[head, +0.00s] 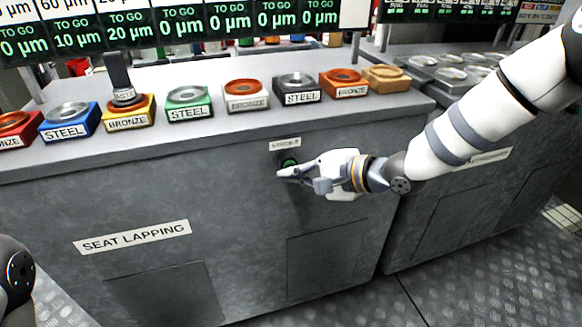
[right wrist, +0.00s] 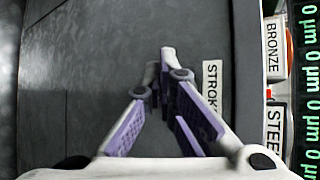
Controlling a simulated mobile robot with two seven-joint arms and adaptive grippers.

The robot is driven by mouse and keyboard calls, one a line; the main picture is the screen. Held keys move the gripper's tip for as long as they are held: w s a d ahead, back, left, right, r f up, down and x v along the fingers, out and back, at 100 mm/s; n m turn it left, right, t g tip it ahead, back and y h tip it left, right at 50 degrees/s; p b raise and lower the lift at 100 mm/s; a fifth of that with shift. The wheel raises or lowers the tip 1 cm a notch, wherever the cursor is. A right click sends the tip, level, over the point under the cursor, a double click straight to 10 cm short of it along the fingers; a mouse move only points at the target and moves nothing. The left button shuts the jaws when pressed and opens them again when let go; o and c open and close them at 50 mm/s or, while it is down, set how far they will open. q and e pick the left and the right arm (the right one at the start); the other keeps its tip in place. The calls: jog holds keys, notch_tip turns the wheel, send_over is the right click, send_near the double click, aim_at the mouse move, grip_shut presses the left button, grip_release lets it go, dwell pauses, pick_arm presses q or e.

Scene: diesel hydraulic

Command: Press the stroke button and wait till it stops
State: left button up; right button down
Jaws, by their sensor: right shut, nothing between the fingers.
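The stroke button (head: 289,161) is a small round green-lit button on the front face of the grey bench, below the STROKE label (head: 285,144). My right gripper (head: 281,174) is shut and empty, with its fingertips right at the button's lower edge in the head view. Whether they touch it or press it in I cannot tell. In the right wrist view the closed fingertips (right wrist: 167,52) point at the bench face beside the STROKE label (right wrist: 211,88), and the button is hidden behind the fingers. My left gripper is out of view; only part of my left arm shows at the left edge.
The SEAT LAPPING bench (head: 230,225) carries a row of coloured seat holders. A dark post (head: 118,72) stands on the yellow bronze holder (head: 129,112). Displays (head: 195,22) above read TO GO, with 10 and 20 µm at left and several at 0. Patterned metal floor lies in front.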

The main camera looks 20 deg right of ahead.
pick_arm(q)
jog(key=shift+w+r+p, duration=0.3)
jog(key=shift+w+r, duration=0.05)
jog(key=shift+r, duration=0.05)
pick_arm(e)
jog(key=shift+s, duration=0.75)
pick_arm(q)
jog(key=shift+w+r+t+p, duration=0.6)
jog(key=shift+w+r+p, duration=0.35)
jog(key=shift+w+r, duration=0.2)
pick_arm(e)
jog(key=shift+s+d, duration=0.15)
jog(key=shift+s, duration=2.35)
